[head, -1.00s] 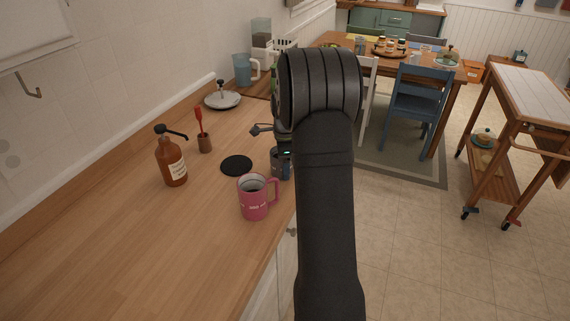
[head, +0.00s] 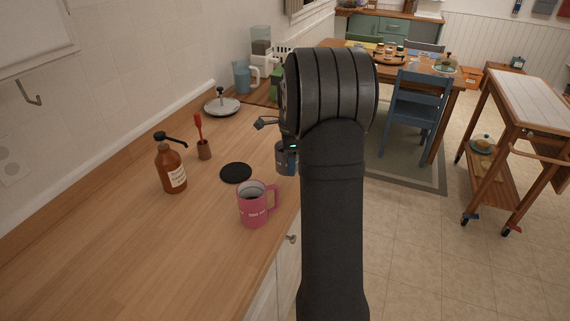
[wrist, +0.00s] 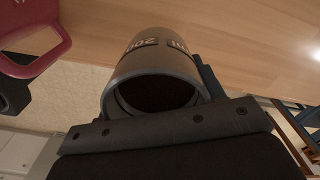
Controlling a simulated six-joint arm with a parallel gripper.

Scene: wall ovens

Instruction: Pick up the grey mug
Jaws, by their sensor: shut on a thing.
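The grey mug (head: 284,160) is at the counter's right edge in the head view, partly hidden behind my arm. In the wrist view the grey mug (wrist: 160,75) fills the middle, with its dark open rim towards the camera and pale lettering on its side. My gripper (head: 286,147) is shut on it; a gripper finger lies along the rim. The mug appears raised a little off the counter, though its base is hard to see.
A pink mug (head: 254,205) stands close by on the counter (head: 110,255), in front of the grey mug. A black coaster (head: 236,173), brown pump bottle (head: 171,165) and small brush holder (head: 204,149) stand left. The counter's front left is clear.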

